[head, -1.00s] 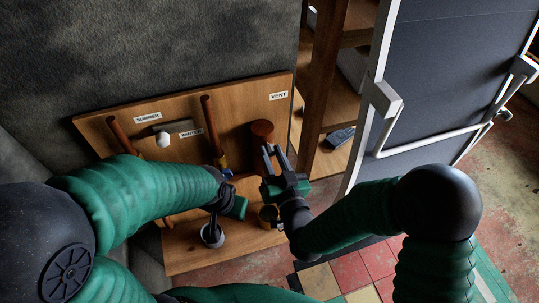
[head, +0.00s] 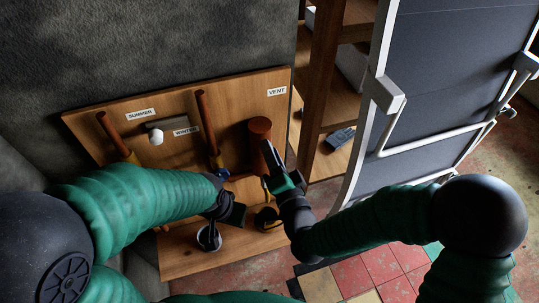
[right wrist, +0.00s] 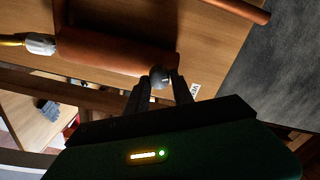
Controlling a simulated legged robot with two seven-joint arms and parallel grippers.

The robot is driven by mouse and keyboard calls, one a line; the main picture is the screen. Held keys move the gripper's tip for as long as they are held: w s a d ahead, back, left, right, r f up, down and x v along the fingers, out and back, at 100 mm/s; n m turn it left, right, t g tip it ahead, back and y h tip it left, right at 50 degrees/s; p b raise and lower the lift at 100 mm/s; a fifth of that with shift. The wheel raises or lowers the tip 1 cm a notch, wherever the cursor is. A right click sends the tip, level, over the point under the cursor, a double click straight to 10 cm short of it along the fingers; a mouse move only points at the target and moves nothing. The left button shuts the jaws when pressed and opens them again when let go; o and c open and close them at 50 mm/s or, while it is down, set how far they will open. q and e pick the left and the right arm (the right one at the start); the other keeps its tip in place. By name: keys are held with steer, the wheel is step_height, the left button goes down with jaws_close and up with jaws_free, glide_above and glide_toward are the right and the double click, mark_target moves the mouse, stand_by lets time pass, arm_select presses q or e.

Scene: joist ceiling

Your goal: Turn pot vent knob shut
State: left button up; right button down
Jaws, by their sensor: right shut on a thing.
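The copper-brown pot (head: 260,131) stands out from the wooden board below the VENT label; it also shows as a long cylinder in the right wrist view (right wrist: 110,52). Its small grey round vent knob (right wrist: 158,76) is at the pot's end near the VENT label, between my right fingertips. My right gripper (right wrist: 161,85) is shut on the knob; in the head view the gripper (head: 269,156) covers the knob. My left gripper (head: 211,235) hangs low over a white cup; its jaws are too dark to read.
The wooden board (head: 165,103) carries brown pipes, a white ball-like knob (head: 156,137) and SUMMER and WINTER labels. A wooden shelf (head: 326,75) stands just right of the board. A dark panel with white rails (head: 385,95) stands farther right.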

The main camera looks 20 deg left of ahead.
steer(key=m, duration=0.5)
steer(key=shift+s+a+r, duration=0.1)
steer(key=shift+a, duration=0.1)
steer(key=shift+m, duration=0.3)
